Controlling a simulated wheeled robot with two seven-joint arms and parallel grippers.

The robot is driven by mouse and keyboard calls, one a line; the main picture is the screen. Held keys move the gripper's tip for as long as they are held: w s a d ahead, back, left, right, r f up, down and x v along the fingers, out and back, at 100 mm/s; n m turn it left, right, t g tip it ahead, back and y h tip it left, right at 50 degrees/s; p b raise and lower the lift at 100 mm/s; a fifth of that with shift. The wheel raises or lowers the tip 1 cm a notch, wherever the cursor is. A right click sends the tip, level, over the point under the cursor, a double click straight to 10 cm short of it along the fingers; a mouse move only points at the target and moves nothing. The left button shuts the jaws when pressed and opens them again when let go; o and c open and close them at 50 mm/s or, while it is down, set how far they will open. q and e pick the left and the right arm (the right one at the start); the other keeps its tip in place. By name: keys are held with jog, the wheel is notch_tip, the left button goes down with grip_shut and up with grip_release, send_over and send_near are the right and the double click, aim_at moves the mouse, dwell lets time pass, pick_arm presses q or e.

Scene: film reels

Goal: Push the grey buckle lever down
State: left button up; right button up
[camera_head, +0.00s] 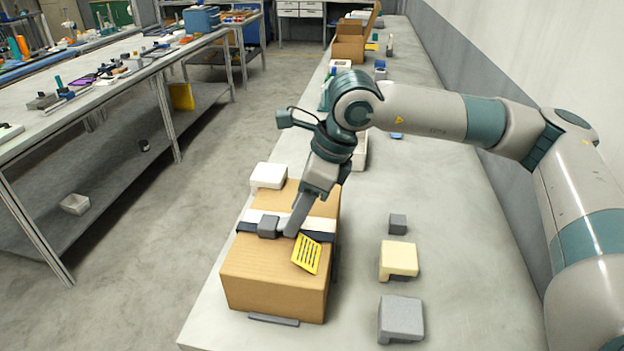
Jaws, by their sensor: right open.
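A brown cardboard box (270,285) stands on the grey bench near its left edge. A dark strap (248,229) and a white band cross its top. A small grey block (268,227), which looks like the buckle or its lever, sits on the strap. My right gripper (291,230) points down over the box top, just right of the grey block. One long grey finger shows; the other is hidden, and I cannot tell whether the finger touches the buckle. Nothing shows held in it. My left gripper is out of view.
A white block (268,176) is behind the box. Grey and cream blocks (398,260) stand to its right. A grey strip (274,320) lies in front. The bench's right side is mostly clear.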

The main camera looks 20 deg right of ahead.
jog(key=shift+s+d+r, duration=0.1)
jog(key=shift+d+r, duration=0.1)
jog(key=shift+r, duration=0.45)
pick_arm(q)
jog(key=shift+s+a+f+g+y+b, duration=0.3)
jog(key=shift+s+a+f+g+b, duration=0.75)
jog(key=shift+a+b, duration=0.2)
pick_arm(e)
jog(key=v, duration=1.5)
jog(key=shift+d+r, duration=0.15)
jog(key=shift+r, duration=0.2)
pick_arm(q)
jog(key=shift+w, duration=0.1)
pick_arm(e)
jog(key=shift+s, duration=0.1)
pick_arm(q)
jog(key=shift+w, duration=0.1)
